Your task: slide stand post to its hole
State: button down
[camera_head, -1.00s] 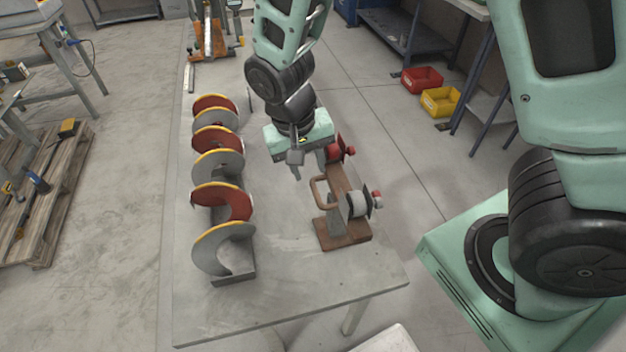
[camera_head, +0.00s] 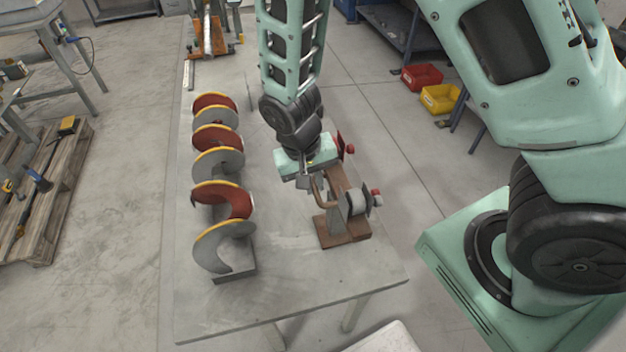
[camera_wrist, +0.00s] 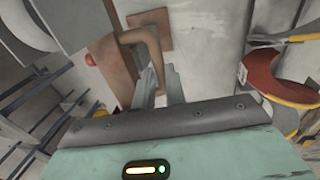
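The brown stand (camera_head: 345,238) stands on the grey table, with a looped brown handle on its left side and a grey roller (camera_head: 356,203) with red knobs. In the wrist view the handle (camera_wrist: 140,36) curves down toward my fingers. My gripper (camera_head: 316,183) is low at the handle. In the wrist view its two fingers (camera_wrist: 160,88) look apart, with the handle's near end between them; contact is not clear. My gripper and arm hide part of the stand's far end. I cannot make out the post's hole.
An auger with red and grey flights (camera_head: 222,203) runs along the table's left side, left of the stand. The table (camera_head: 290,285) is clear at the front. Red (camera_head: 421,76) and yellow (camera_head: 439,98) bins stand beyond its right side.

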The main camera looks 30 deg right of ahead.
jog(key=shift+w+r+p, duration=0.1)
jog(key=shift+r+p, duration=1.95)
jog(key=shift+r, duration=0.6)
jog(key=shift+f, duration=0.1)
jog(key=c, duration=1.5)
grip_release()
jog(key=shift+o, duration=0.2)
jog(key=a+r+b, duration=0.2)
jog(key=a+r, duration=0.1)
jog(key=r, duration=1.4)
jog(key=shift+w, duration=0.2)
